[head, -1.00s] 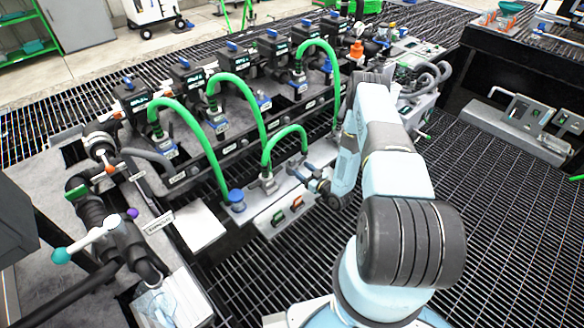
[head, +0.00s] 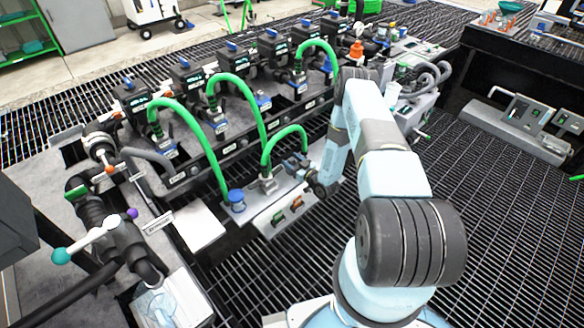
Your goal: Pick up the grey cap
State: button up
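My gripper (head: 293,163) is small in the head view, at the far end of my arm. It is beside the right end of the short green hose (head: 284,137), over the light front ledge of the manifold. I cannot tell whether it touches anything or whether its fingers are open or shut. I cannot make out a grey cap for certain; one may be hidden by or around the gripper. A blue cap (head: 236,197) sits on the ledge to the left, near a grey hose fitting (head: 267,181).
Several black valve blocks (head: 188,76) with blue tops line the manifold behind the green hoses (head: 207,150). A switch box (head: 285,210) is in front of the ledge. A teal-ended handle (head: 85,243) stands at left. Open grating (head: 500,215) lies to the right.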

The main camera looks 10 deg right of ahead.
jog(key=c, duration=1.1)
jog(key=shift+r, duration=0.15)
jog(key=shift+r, duration=0.35)
notch_tip(320, 180, up, 2)
jog(key=shift+r, duration=0.2)
jog(key=s+r, duration=0.3)
jog(key=s, duration=0.1)
jog(key=s+r, duration=0.3)
jog(key=s, duration=0.2)
jog(key=s+r, duration=0.3)
jog(key=s, duration=0.2)
jog(key=shift+d+r, duration=0.1)
jog(key=shift+r, duration=0.2)
